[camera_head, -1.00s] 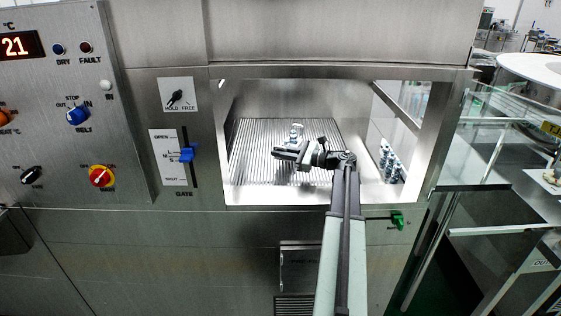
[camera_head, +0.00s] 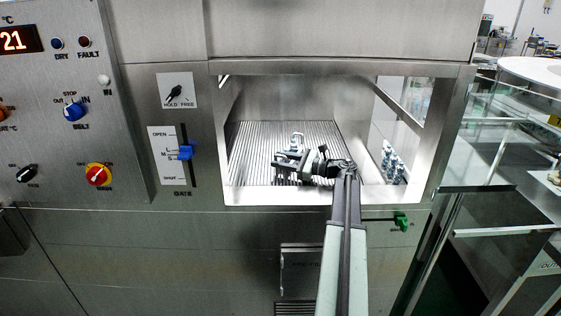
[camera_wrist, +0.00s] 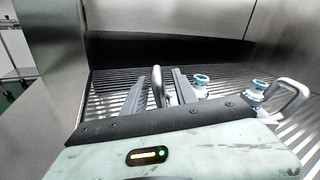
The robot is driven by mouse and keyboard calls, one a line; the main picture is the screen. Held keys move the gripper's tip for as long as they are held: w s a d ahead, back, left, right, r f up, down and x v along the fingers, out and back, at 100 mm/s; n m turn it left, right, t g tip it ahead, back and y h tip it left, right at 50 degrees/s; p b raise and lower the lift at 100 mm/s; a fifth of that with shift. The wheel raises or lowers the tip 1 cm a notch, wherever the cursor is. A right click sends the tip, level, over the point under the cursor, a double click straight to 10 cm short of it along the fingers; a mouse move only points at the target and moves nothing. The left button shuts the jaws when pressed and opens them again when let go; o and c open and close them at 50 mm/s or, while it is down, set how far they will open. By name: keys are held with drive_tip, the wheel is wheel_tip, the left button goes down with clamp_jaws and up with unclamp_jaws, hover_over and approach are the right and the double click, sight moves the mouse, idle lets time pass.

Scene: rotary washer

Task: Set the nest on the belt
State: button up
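The nest (camera_head: 297,138) stands on the ribbed belt (camera_head: 255,150) inside the washer opening, partly hidden behind my gripper in the head view. In the wrist view it shows a pale upright handle (camera_wrist: 158,80), a second looped handle (camera_wrist: 291,97) at right, and teal-ringed pieces (camera_wrist: 201,80) between them. My gripper (camera_head: 288,160) is over the belt. In the wrist view its two dark fingers (camera_wrist: 160,92) stand on either side of the near handle, with gaps visible, so it looks open. The nest's base is mostly hidden.
The opening's metal frame (camera_head: 216,150) surrounds my arm. The blue gate lever (camera_head: 185,152) is left of the opening. Bare belt lies left of the nest.

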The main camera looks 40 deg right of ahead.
drive_tip(key=v, duration=1.2)
